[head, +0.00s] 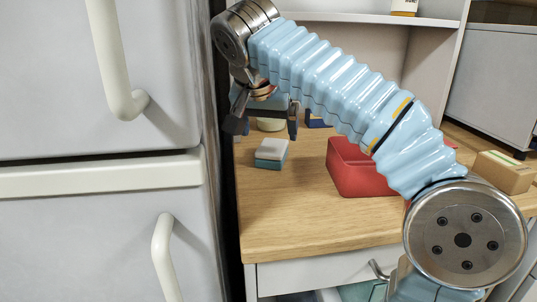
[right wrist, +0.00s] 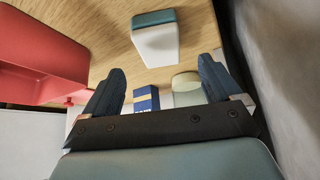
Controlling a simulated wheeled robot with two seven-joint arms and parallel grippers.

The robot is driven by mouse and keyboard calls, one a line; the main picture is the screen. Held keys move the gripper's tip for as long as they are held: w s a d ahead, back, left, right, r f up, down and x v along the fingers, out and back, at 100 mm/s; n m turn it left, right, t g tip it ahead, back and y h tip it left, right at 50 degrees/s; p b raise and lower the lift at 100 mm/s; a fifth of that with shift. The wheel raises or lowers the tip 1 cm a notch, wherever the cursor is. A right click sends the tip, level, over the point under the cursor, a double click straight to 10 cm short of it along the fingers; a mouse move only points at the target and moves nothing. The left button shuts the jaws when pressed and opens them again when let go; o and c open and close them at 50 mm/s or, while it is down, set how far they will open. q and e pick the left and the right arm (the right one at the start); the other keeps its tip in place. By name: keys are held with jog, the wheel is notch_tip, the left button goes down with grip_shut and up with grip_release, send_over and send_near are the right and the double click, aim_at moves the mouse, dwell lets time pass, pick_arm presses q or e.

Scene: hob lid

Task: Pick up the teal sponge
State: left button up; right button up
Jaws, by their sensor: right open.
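The teal sponge (head: 269,163) has a white layer on top and lies flat on the wooden counter, near its left side. In the right wrist view the sponge (right wrist: 157,42) shows at top centre, between and beyond the fingers, touching neither. My right gripper (head: 265,122) is open and empty, above and behind the sponge in the head view; the arm comes across from the right. Its two dark fingers stand wide apart in the right wrist view (right wrist: 161,68). My left gripper is in neither view.
A red bin (head: 350,172) stands right of the sponge. A cream round object (head: 271,125) and a blue box (head: 315,121) stand behind it. A grey fridge (head: 100,240) borders the counter on the left. Counter (head: 300,220) in front of the sponge is clear. A cardboard box (head: 505,172) is far right.

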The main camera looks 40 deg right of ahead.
aim_at(272, 146)
jog(key=x, duration=0.7)
jog(key=shift+f+b, duration=0.15)
jog(key=shift+b, duration=0.25)
jog(key=c, duration=1)
